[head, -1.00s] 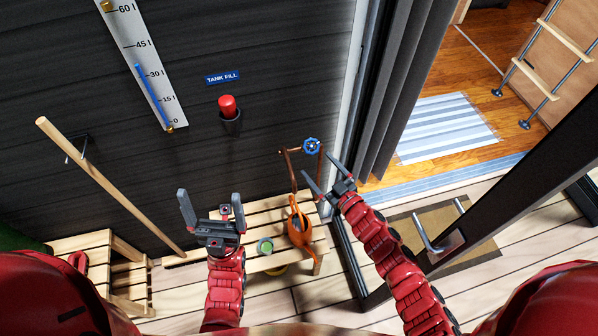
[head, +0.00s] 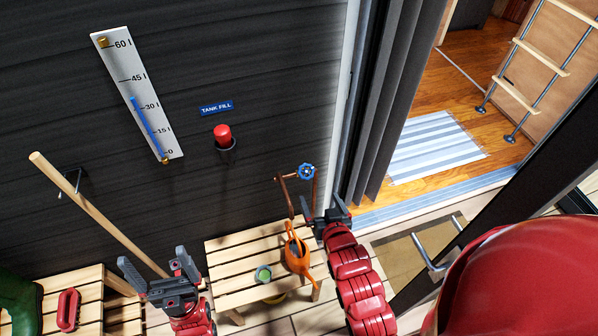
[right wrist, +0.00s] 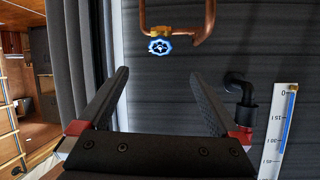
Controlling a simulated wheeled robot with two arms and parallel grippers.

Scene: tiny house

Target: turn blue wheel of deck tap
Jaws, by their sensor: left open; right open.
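The blue wheel (head: 306,171) sits on the copper pipe of the deck tap (head: 284,190), against the dark wall beside the door frame. In the right wrist view the blue wheel (right wrist: 159,46) hangs below a brass fitting, beyond and between my fingers. My right gripper (head: 328,204) is open and empty, just below the wheel in the head view and apart from it. Its two fingers (right wrist: 160,95) also show open in the right wrist view. My left gripper (head: 158,268) is open and empty at the lower left, left of the slatted bench.
A wooden pole (head: 95,212) leans on the wall. A red button (head: 222,134) and level gauge (head: 137,95) are above. Curtain (head: 384,105) and doorway lie right.

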